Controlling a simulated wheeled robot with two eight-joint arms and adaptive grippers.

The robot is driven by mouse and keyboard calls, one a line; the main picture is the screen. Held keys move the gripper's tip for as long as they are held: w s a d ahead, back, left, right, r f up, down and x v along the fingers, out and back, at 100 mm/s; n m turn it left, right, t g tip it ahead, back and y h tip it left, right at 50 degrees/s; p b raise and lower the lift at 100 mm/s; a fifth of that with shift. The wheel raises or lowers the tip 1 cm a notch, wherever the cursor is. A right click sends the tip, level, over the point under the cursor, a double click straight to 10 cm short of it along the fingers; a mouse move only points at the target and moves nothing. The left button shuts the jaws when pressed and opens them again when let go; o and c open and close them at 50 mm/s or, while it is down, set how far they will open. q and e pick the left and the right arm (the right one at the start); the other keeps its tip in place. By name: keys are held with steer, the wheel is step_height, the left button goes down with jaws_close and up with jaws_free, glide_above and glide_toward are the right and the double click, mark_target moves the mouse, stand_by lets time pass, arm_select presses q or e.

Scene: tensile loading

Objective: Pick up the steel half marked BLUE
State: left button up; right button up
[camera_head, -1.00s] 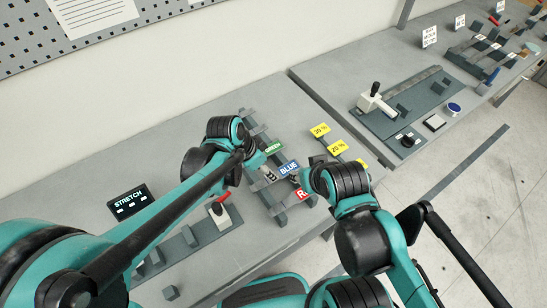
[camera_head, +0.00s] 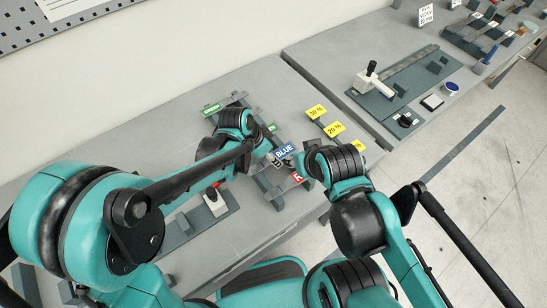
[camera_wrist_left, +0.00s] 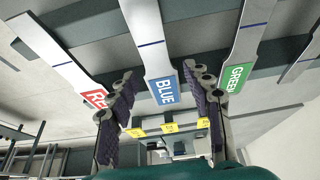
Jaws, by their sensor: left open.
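The steel half marked BLUE (camera_wrist_left: 152,45) is a flat grey strip with a blue label and a dark line across it. In the left wrist view it lies between the two spread fingers of my left gripper (camera_wrist_left: 158,82), which is open. Its label (camera_head: 285,150) shows in the head view, close to both grippers. The RED half (camera_wrist_left: 60,60) and the GREEN half (camera_wrist_left: 245,40) flank it. In the head view my left gripper (camera_head: 262,148) is largely hidden by its own wrist. My right gripper (camera_head: 302,168) is beside the labels, its fingers too obscured to read.
Yellow percent signs (camera_head: 325,120) stand just right of the rack (camera_head: 245,102). A small fixture with a red-knobbed lever (camera_head: 215,203) is at the left. A second bench (camera_head: 330,60) with a lever rig (camera_head: 375,80) lies beyond a gap.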

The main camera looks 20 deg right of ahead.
arm_select(q)
steer(key=shift+f+b, duration=0.25)
steer(key=shift+b, duration=0.05)
stand_by(0.5)
jaws_close()
steer(key=shift+r, duration=0.1)
